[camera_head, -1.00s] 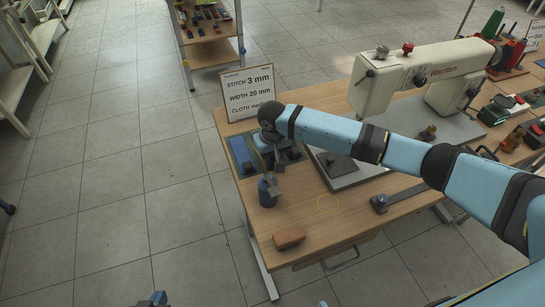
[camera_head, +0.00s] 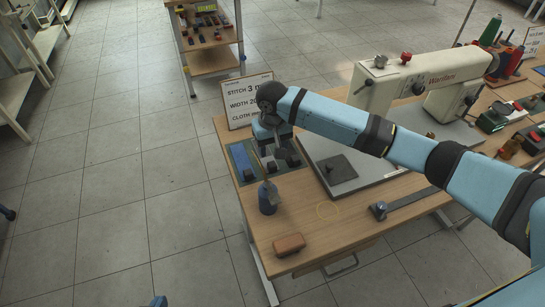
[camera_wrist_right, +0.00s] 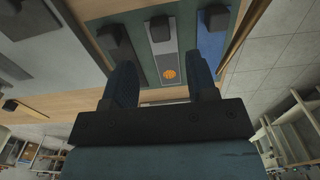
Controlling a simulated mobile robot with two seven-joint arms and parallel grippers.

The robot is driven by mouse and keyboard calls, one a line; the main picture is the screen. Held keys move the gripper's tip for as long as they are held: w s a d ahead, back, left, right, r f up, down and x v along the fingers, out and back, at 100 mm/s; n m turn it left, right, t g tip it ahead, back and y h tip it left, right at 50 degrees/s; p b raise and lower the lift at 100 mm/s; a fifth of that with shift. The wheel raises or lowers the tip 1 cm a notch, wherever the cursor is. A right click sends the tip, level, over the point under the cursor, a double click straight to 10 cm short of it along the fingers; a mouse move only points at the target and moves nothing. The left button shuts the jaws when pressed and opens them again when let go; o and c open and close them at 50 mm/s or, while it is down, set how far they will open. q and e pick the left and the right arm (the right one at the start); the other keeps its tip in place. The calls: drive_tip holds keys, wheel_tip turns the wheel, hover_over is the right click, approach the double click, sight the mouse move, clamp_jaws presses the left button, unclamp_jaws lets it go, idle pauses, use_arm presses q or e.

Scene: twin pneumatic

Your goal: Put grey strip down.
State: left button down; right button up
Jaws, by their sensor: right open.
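A sign (camera_head: 238,112) stands behind. A dark blue tool (camera_head: 267,199), a brown block (camera_head: 289,244) and a grey plate (camera_head: 372,168) are nearby.

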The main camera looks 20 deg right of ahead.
wheel_tip(320, 180, up, 4)
drive_tip(key=shift+f, duration=0.1)
idle(0.5)
